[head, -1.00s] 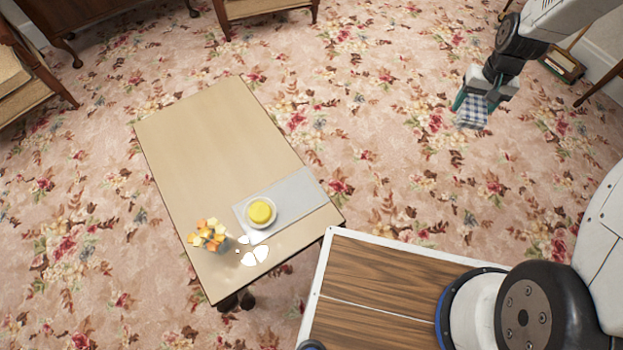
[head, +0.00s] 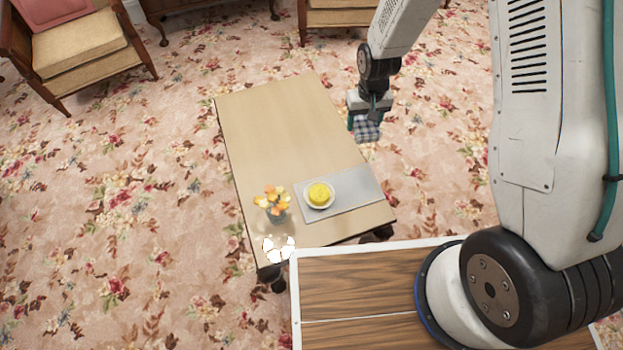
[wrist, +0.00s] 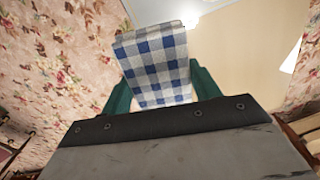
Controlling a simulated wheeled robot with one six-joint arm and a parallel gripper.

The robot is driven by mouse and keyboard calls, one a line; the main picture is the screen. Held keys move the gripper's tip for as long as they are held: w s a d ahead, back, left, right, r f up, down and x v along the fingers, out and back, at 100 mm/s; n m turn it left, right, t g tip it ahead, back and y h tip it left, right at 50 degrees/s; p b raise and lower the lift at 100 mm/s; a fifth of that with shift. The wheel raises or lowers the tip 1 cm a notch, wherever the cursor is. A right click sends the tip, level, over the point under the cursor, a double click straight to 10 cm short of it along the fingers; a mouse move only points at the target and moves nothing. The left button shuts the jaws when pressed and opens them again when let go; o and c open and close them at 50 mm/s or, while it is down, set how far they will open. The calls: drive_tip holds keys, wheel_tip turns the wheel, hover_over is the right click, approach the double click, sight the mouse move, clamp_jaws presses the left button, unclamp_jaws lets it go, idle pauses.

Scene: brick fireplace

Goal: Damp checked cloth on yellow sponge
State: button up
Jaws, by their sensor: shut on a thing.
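A blue-and-white checked cloth (head: 368,131) hangs from my gripper (head: 363,122), just beyond the table's right edge in the head view. In the wrist view the cloth (wrist: 155,62) sits between the two teal fingers of my gripper (wrist: 160,84), shut on it. The yellow sponge (head: 320,191) lies in a small white dish (head: 321,206) on the table. The cloth is well apart from the sponge, farther back and to its right. The sponge cannot be made out clearly in the wrist view.
The dish stands on a grey mat (head: 356,191) on the low wooden table (head: 265,130). A vase of orange and yellow flowers (head: 275,207) is left of the dish. The table's far half is clear. An armchair (head: 80,50) stands at the back left.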

drive_tip(key=n, duration=0.2)
hover_over(320, 194)
wheel_tip(320, 194, down, 11)
drive_tip(key=shift+s+a+f, duration=0.1)
drive_tip(key=shift+f, duration=2.9)
drive_tip(key=shift+f, duration=0.55)
wheel_tip(320, 194, up, 7)
idle(0.4)
